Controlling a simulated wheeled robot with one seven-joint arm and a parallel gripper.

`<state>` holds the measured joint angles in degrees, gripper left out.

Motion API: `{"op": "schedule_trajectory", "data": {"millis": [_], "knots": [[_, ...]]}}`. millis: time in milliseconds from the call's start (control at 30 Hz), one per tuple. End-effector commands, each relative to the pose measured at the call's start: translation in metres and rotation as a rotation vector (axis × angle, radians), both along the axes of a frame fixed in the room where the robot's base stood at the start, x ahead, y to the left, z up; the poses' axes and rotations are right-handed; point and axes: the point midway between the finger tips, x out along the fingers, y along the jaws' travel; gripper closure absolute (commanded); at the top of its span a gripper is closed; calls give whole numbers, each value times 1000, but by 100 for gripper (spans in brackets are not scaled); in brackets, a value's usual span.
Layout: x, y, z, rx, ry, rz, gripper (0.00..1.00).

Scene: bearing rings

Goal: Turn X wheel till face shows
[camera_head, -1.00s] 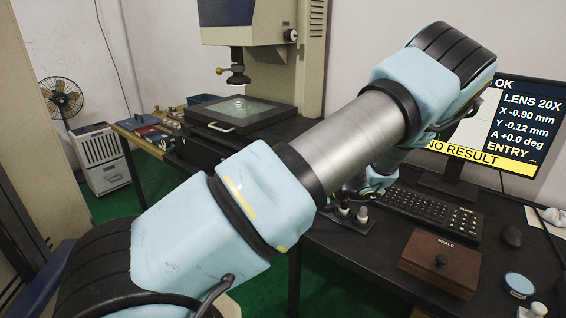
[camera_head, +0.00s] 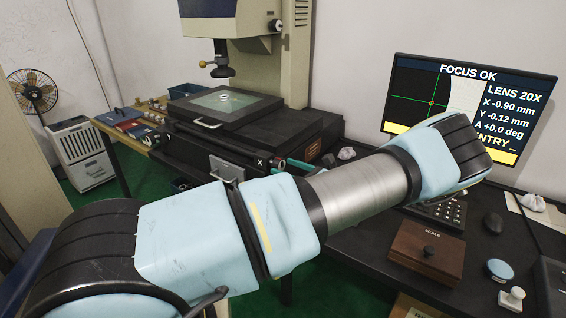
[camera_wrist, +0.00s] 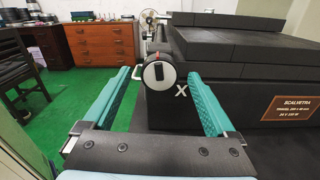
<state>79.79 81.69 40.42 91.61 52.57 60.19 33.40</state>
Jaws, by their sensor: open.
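The X wheel (camera_wrist: 159,73) is a dark knob with a light rim and a red mark at its top, beside a white X on the dark stage body in the wrist view. My gripper (camera_wrist: 158,76) is open, its teal fingers on either side of the wheel with visible gaps. In the head view, the stage (camera_head: 183,104) carries a small ring (camera_head: 224,98) on its glass. The monitor (camera_head: 470,75) reads FOCUS OK, LENS 20X, X -0.90 mm, Y -0.12 mm, A +0.0 deg. A green crosshair lies on its dark area, left of a curved white area. My arm hides the lower screen.
My arm partly covers the keyboard (camera_head: 440,212). The lens column (camera_head: 221,60) stands over the stage.

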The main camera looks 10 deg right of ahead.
Motion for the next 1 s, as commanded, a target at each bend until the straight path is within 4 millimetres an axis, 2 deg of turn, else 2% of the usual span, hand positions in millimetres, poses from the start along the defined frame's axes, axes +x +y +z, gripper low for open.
{"op": "schedule_trajectory", "data": {"millis": [167,467,1000], "knots": [[11,10,1,1,1,0,9],[13,12,0,0,0,-1,9],[12,12,0,-1,1,0,67]]}}
